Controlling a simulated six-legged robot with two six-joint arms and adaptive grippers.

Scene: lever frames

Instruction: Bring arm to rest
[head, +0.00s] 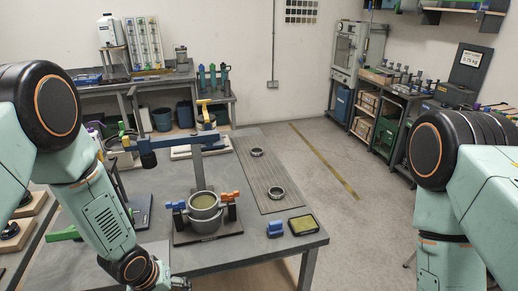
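My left arm (100,215) reaches down from the left, and its wrist (135,265) is at the bottom edge, in front of the table's near side. The gripper beyond it is cut off by the frame. My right arm (445,235) hangs at the right edge, clear of the table, and its gripper is out of view. A round metal pot (204,213) sits on a dark base between blue and orange clamps.
The grey table (268,254) also bears a ribbed mat (258,178) with two metal rings, a blue block (275,229) and a yellow-topped tray (303,225). Benches with tools line the back and right walls. The floor (350,235) between table and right arm is clear.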

